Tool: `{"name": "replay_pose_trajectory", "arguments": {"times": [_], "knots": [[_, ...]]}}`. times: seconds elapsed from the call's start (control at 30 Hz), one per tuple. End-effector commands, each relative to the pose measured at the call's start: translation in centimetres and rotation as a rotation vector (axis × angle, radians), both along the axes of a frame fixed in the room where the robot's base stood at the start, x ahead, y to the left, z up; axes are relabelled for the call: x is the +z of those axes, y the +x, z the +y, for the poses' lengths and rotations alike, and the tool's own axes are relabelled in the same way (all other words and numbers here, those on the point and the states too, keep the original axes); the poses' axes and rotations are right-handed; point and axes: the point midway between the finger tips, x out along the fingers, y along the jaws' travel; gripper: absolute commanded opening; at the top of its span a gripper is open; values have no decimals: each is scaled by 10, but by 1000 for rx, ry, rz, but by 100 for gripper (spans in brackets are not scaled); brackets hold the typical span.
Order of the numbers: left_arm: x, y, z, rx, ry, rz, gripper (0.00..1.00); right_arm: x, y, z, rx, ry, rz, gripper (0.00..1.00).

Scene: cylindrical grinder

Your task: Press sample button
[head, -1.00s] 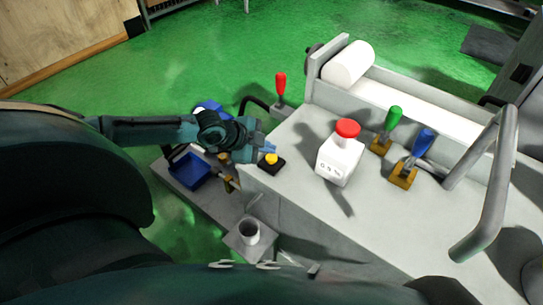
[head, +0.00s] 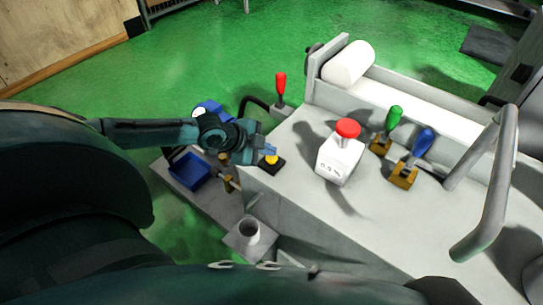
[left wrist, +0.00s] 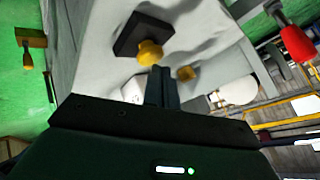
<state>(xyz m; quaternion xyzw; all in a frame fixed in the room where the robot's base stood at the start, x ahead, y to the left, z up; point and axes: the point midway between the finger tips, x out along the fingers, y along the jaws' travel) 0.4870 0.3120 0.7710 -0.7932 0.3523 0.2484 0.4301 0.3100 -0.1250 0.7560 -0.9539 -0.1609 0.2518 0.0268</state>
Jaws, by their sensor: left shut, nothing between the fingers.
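A yellow button (head: 271,160) on a black base (head: 266,168) sits at the near left corner of the grey machine top. My left gripper (head: 271,151) is shut and empty, its fingertips right at the yellow button in the head view, partly covering its far side. In the left wrist view the yellow button (left wrist: 150,54) on its black base (left wrist: 143,33) shows just beyond the shut fingertips (left wrist: 161,70). I cannot tell whether they touch. My right gripper is not in view.
A grey bent pipe (head: 490,195) rises at right. A blue tray (head: 188,171) is at lower left.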

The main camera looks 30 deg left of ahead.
Motion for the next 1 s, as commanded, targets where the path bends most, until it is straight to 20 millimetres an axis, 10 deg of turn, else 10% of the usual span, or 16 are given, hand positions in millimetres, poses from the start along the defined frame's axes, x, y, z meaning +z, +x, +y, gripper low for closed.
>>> {"name": "replay_pose_trajectory", "arguments": {"times": [1.0], "knots": [[-11,0,0,-1,0,1,0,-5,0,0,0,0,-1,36]]}}
